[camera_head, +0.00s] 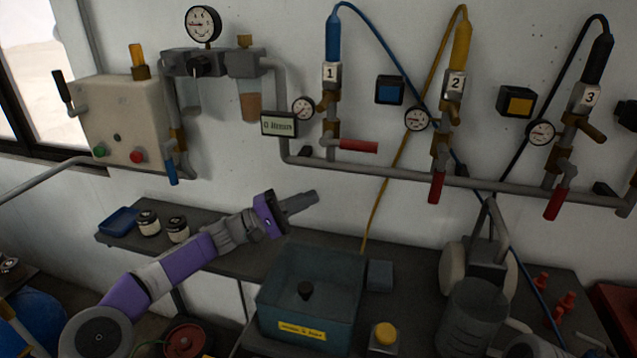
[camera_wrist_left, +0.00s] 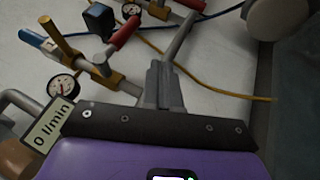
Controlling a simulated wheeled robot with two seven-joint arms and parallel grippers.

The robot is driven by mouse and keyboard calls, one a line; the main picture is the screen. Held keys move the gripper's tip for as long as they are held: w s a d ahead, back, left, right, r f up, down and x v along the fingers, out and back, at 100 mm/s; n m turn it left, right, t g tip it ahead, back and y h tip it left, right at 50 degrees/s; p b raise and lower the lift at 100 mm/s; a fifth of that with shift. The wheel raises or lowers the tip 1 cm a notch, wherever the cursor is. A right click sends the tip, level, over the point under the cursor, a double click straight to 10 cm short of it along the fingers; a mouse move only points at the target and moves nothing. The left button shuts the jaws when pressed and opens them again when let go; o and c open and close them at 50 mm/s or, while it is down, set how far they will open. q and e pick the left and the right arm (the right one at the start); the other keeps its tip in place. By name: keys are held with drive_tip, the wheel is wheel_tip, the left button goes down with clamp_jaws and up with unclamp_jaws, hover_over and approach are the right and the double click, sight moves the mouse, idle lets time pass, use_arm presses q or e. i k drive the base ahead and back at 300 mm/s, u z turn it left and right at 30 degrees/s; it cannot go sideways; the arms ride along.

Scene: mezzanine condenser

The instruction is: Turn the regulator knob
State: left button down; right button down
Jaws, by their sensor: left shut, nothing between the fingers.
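The regulator (camera_head: 218,62) is a grey block on the wall at the upper left, with a round gauge (camera_head: 203,24) on top. A dark knob (camera_head: 203,66) sits on its front, which I take to be the regulator knob. My left gripper (camera_head: 302,202) is shut and empty, below and right of the knob, in front of the wall above the shelf. It is well apart from the knob and touches nothing that I can see. In the left wrist view the shut fingers (camera_wrist_left: 165,86) point toward the wall piping. The knob is not visible there. My right gripper is not in view.
Valve 1 with a red handle (camera_head: 358,145) and a small sign (camera_head: 279,124) are on the wall above my left gripper. The sign also shows in the wrist view (camera_wrist_left: 50,128). A teal box (camera_head: 310,320) stands below it. Bare wall lies between the gripper and the pipes.

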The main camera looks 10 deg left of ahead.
sight(197, 66)
drive_tip(key=k, duration=1)
